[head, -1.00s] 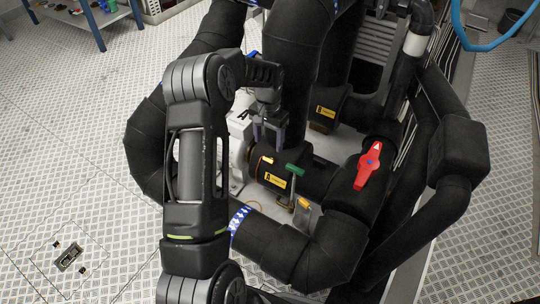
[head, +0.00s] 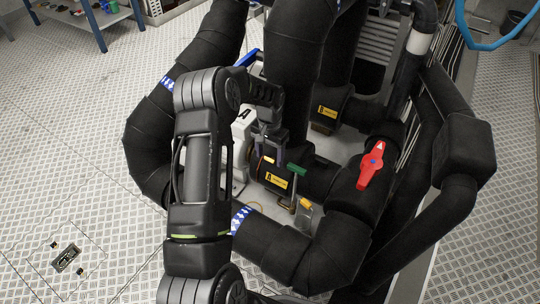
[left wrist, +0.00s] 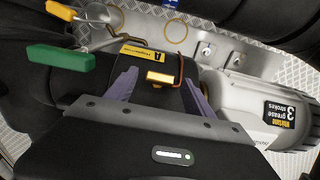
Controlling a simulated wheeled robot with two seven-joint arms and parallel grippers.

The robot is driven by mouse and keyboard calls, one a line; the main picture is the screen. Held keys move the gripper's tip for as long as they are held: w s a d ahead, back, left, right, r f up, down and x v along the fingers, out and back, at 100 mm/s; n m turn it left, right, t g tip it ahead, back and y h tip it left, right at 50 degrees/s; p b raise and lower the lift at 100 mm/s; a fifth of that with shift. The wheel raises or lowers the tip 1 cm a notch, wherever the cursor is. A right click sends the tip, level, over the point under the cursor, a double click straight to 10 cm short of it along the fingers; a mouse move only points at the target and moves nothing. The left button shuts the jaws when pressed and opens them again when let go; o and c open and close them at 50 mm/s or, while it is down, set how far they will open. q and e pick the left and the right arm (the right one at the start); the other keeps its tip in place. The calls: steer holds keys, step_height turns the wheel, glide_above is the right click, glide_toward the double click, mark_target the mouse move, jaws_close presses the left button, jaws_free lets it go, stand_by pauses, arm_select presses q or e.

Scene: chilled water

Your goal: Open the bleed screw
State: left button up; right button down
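A small orange-yellow piece (left wrist: 158,77), which looks like the bleed screw, shows in the left wrist view beside a bent copper-coloured tube (left wrist: 181,68). It sits on the black insulated pipe with a yellow label. My left gripper (head: 268,161) points down at this pipe in the head view. It is open, its purple fingers on either side of the orange piece with gaps showing. I cannot tell how deep the fingertips reach around it. In the head view the piece is mostly hidden by the fingers. My right gripper is in neither view.
A green-handled lever (head: 297,169) stands close right of the gripper; it also shows in the left wrist view (left wrist: 61,58). A yellow handle (head: 305,203) is below it. A red valve handle (head: 371,165) is farther right. Thick black pipes crowd around.

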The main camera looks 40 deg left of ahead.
arm_select(q)
jaws_close()
stand_by(0.5)
